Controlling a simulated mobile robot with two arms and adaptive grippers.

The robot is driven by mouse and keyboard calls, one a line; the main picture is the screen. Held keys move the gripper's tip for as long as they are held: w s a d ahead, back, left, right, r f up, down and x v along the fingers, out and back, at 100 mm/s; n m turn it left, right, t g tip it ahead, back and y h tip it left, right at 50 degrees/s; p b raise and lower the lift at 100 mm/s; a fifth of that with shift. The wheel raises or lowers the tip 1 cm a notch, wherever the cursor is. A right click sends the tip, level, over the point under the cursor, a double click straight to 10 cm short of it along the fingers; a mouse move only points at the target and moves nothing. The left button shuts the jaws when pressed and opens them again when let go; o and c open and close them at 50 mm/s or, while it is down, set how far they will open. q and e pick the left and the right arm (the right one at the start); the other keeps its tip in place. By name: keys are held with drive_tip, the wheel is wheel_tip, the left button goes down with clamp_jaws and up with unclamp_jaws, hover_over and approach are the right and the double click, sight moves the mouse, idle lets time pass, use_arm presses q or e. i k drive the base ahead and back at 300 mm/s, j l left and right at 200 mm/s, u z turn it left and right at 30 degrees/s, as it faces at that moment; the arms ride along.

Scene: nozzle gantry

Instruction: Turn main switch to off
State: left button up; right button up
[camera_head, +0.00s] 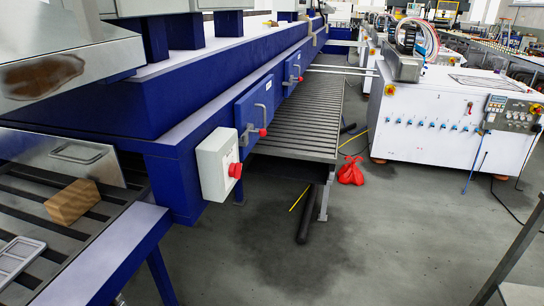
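A light grey switch box (213,162) is mounted on the front corner of the blue machine frame, left of the middle. A red rotary knob (235,170) sticks out from its right-hand face. It is the likeliest main switch, but I can read no label and cannot tell its turned position. Nothing touches the knob. Neither of my grippers is in view.
Blue doors (258,106) with handles and smaller red knobs line the frame. A slatted conveyor (300,118) runs behind the box. A wooden block (72,202) lies on the left rack. A white machine (430,120) stands right. The grey floor (380,235) is mostly clear.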

sight(235, 170)
drive_tip(key=i+l, duration=0.6)
drive_tip(key=l, duration=0.25)
drive_tip(key=i+l, duration=0.25)
drive_tip(key=l, duration=0.15)
drive_tip(key=i+l, duration=0.3)
drive_tip(key=l, duration=0.15)
drive_tip(key=i+l, duration=0.6)
drive_tip(key=l, duration=0.25)
drive_tip(key=j+u, duration=0.05)
